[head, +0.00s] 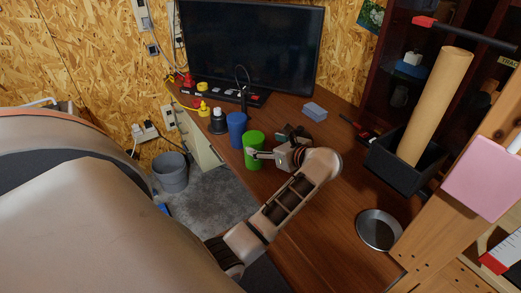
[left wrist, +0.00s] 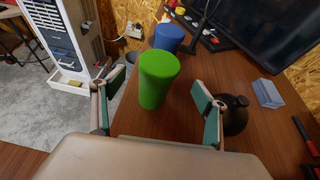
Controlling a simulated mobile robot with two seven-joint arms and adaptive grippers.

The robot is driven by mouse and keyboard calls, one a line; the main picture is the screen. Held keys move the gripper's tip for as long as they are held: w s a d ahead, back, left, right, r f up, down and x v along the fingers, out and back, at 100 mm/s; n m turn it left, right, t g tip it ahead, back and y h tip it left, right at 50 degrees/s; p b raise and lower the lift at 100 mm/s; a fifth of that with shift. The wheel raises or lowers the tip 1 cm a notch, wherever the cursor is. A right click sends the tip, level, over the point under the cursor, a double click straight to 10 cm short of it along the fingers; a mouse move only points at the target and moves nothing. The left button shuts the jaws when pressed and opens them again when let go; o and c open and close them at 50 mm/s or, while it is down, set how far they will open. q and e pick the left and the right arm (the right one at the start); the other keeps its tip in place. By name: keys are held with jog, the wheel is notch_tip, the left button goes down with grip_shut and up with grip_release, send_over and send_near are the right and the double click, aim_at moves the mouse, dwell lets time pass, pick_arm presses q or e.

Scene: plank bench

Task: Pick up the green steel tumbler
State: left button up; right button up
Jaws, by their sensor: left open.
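The green steel tumbler (head: 254,148) stands upright on the brown plank bench, near its left edge in the head view. In the left wrist view the tumbler (left wrist: 158,80) is ahead of the palm, between the two spread fingers. My left gripper (head: 268,146) is open, with its fingers reaching toward the tumbler from the right in the head view. In the left wrist view the left gripper (left wrist: 160,88) shows a gap on each side of the tumbler. It holds nothing. My right gripper does not show.
A blue cup (head: 236,130) stands just behind the tumbler. A dark rounded pot (left wrist: 235,114) is close beside the right finger in the wrist view. A blue-grey block (head: 314,111), monitor (head: 250,45) and round metal dish (head: 379,230) are further off.

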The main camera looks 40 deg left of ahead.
aim_at(255, 137)
pick_arm(q)
jog(key=x, duration=0.2)
jog(key=r+x, duration=0.1)
jog(key=x, duration=0.1)
jog(key=p+x, duration=0.1)
jog(key=x, duration=0.1)
jog(key=shift+a+r, duration=0.1)
jog(key=shift+a, duration=0.35)
jog(key=shift+w+a+f, duration=0.1)
jog(key=shift+a+f, duration=0.1)
jog(key=shift+a, duration=0.05)
jog(key=c, duration=1.8)
